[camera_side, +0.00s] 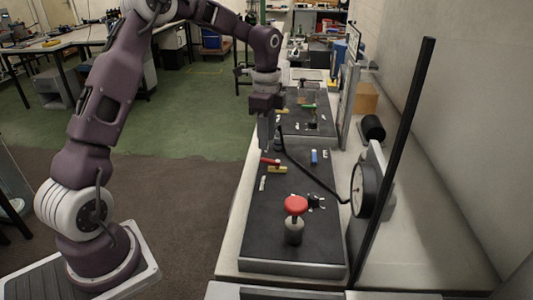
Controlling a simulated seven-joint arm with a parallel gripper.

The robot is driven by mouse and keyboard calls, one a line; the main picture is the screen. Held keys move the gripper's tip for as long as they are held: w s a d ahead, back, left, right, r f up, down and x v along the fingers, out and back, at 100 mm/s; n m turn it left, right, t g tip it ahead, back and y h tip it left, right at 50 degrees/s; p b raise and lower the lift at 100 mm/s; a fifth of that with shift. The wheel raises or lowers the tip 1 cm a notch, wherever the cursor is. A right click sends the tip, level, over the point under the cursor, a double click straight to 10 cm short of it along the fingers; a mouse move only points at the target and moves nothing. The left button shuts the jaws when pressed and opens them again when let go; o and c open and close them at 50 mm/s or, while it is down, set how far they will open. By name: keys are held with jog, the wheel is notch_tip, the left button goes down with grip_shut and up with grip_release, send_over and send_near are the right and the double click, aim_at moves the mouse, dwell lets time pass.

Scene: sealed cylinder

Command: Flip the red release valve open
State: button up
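A small red lever (270,161) lies on the dark work board, just beside a yellow piece. A larger round red knob (296,205) stands upright on a grey cylinder (293,232) nearer the camera. I cannot tell for certain which of these red parts is the release valve; the small one looks like a lever. My gripper (268,147) points down, just above and beside the small red lever. At this size I cannot tell whether it touches the lever or how far its fingers are apart.
A black hose (310,178) runs from near my gripper to a round gauge (360,188) at the right. A yellow piece (278,170) and a blue piece (314,157) lie on the dark board (270,235). A tall black post (398,150) stands along the right edge.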

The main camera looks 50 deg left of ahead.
aim_at(267, 159)
notch_tip(267, 159, down, 6)
jog(key=shift+d+r, duration=0.1)
grip_shut()
